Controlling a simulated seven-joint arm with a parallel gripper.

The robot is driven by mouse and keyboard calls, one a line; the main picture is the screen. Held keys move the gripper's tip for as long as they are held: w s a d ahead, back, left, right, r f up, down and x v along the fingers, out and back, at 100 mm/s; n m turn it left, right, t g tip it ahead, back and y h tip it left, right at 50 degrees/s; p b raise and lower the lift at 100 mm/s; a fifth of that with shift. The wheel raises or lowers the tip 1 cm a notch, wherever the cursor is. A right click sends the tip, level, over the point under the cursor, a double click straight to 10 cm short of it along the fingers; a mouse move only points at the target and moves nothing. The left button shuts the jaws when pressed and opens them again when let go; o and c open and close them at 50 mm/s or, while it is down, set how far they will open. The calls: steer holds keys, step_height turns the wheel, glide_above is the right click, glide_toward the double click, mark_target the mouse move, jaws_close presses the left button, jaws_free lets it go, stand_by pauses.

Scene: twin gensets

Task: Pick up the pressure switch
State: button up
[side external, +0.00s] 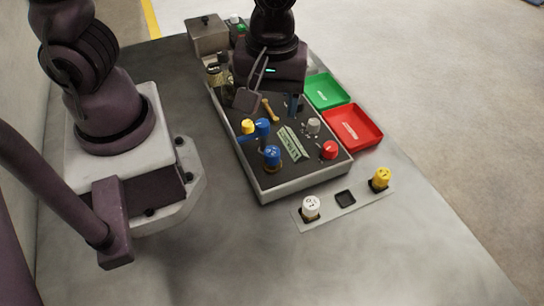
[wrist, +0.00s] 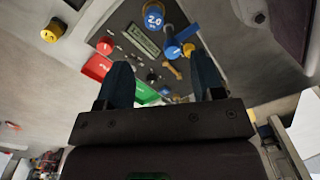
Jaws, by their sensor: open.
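No part carries a readable pressure switch label. A blue-capped round part marked 2.0 (side external: 271,155) stands upright near the left front of the grey tray (side external: 305,184), and it shows at the top of the wrist view (wrist: 154,14). Behind it is another blue part (side external: 262,127), beside a yellow cap (side external: 248,127). My gripper (side external: 272,102) hangs over the back part of the tray, pointing down. In the wrist view its two dark fingers (wrist: 163,78) are apart with nothing held between them. A small brass piece (side external: 269,110) lies in the tray below them.
A red knob (side external: 330,150) and a pale knob (side external: 313,125) are in the tray. Green (side external: 325,91) and red (side external: 355,128) bins adjoin it. In front, a plate (side external: 328,213) carries white (side external: 310,207) and yellow (side external: 381,178) caps around a dark square socket (side external: 345,198).

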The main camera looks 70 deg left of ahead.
mark_target(273, 152)
steer(key=f+n, duration=0.1)
steer(key=f, duration=0.3)
steer(key=f+n, duration=0.2)
steer(key=f, duration=0.2)
steer(key=f+n, duration=0.1)
steer(key=f, duration=0.4)
steer(key=shift+w+n, duration=0.3)
steer(key=shift+n, duration=0.1)
steer(key=shift+r, duration=0.1)
steer(key=c, duration=1.1)
